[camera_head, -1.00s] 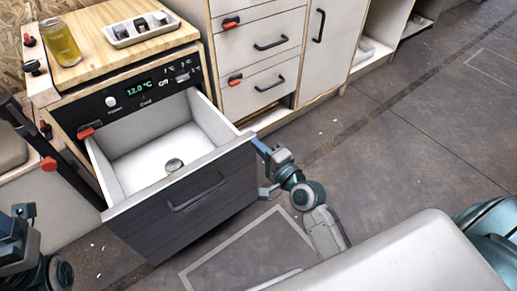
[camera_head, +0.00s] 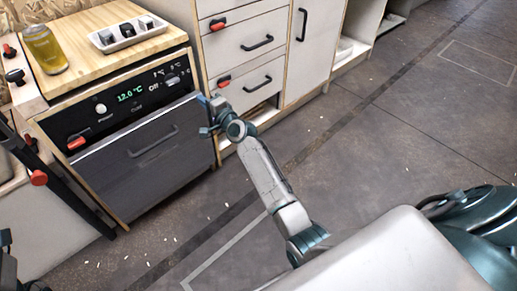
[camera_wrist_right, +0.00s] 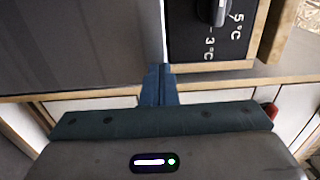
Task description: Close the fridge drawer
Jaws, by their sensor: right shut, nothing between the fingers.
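The fridge drawer (camera_head: 150,160) has a dark front with a black bar handle. My right gripper (camera_head: 206,106) is shut and empty at the drawer front's upper right corner. In the right wrist view, the blue fingertips (camera_wrist_right: 158,72) are together at the drawer front's edge (camera_wrist_right: 85,45), beside the panel marked 5 °C and 3 °C. I cannot tell if they touch it. Only a bit of my left arm shows at the lower left edge; its fingers are not visible.
A wooden counter (camera_head: 90,45) above the fridge holds a yellow can (camera_head: 45,50) and a white tray (camera_head: 128,36) with dark items. White drawers (camera_head: 250,45) with black handles and red latches stand to the right. The floor (camera_head: 390,150) is open, with small white bits.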

